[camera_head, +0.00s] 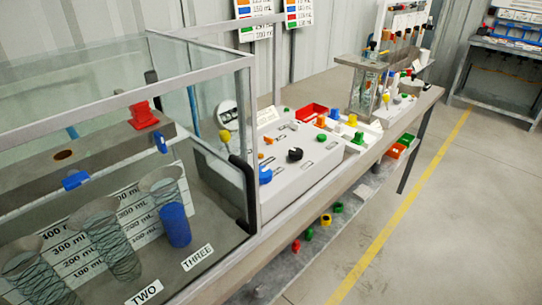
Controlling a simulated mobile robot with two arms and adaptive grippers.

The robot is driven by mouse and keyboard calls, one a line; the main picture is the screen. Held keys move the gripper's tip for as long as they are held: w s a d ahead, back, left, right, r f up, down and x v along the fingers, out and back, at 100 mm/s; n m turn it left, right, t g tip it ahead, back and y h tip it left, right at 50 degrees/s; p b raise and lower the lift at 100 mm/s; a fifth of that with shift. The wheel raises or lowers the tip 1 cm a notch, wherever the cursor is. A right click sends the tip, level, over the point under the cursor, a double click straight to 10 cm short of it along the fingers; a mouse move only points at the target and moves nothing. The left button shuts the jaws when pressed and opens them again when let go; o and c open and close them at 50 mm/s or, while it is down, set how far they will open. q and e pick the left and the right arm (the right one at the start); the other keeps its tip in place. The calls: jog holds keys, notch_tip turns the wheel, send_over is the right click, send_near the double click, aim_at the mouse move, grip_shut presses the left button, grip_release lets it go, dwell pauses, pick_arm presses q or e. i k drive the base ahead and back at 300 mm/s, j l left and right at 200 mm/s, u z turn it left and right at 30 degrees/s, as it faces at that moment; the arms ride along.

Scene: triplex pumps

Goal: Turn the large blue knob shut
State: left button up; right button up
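Other blue parts, a blue piece (76,180) and a smaller one (160,142), show inside the glass case. I cannot tell how far the blue knob is turned. Neither of my grippers is in view.
The glass case (245,62) stands at the left, holding mesh cylinders, a blue cylinder (175,225) and a red part (143,115). Open floor (455,220) lies to the right.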

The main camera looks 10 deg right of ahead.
aim_at(266, 174)
jog(key=l+u, duration=0.15)
jog(key=u, duration=0.55)
jog(key=l+u, duration=0.35)
jog(key=l, duration=0.25)
jog(key=l+u, duration=0.35)
jog(key=l, duration=0.25)
jog(key=k+l+u, duration=0.2)
jog(key=l+u, duration=0.15)
jog(key=l, duration=0.2)
